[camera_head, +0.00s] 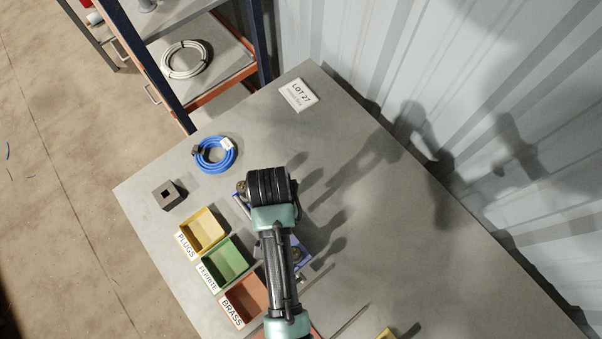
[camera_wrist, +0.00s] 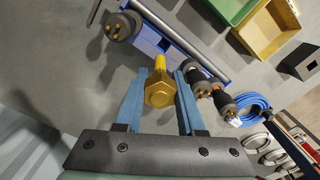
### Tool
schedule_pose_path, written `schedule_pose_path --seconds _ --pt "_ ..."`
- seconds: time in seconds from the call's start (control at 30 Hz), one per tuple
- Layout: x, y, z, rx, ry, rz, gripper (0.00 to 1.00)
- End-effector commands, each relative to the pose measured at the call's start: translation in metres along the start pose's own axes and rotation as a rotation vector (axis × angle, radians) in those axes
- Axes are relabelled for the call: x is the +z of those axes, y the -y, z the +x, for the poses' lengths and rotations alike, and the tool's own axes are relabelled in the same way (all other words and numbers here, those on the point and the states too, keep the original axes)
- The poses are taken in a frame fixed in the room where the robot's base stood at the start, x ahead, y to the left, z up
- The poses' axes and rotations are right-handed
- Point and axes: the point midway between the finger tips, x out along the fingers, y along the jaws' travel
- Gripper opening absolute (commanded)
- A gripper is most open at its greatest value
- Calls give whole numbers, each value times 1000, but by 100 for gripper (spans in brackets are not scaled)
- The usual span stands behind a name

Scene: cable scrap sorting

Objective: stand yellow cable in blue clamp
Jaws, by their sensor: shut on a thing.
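In the wrist view my gripper (camera_wrist: 161,80) has its two blue fingers closed around a brass-yellow piece with a hexagonal end (camera_wrist: 160,92) and a narrower yellow tip. I see it nearly end-on, so its length is hidden, and I cannot tell if it is the yellow cable's end. In the head view my arm covers most of the blue fixture (camera_head: 303,252) and hides my fingers.
Black pronged plugs (camera_wrist: 121,27) stand near the blue fixture. Yellow, green and red-brown bins (camera_head: 240,282) line the table's left edge. A dark block with a square hole (camera_head: 168,194) and a blue cable coil (camera_head: 203,166) lie beyond.

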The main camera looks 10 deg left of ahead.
Motion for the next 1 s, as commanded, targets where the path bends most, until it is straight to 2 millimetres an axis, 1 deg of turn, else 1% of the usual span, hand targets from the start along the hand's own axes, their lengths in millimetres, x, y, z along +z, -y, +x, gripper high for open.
schedule_pose_path --seconds 0.03,0.13,0.27,0.47,0.8,1.0 --pt "7 2 -7 3 2 2 0" --pt "14 5 -7 2 0 19 0" --pt "17 7 -3 1 -2 28 0" --pt "17 7 10 0 -2 30 0" --pt "17 7 41 0 -1 27 0" --pt "17 7 46 0 -2 29 0"
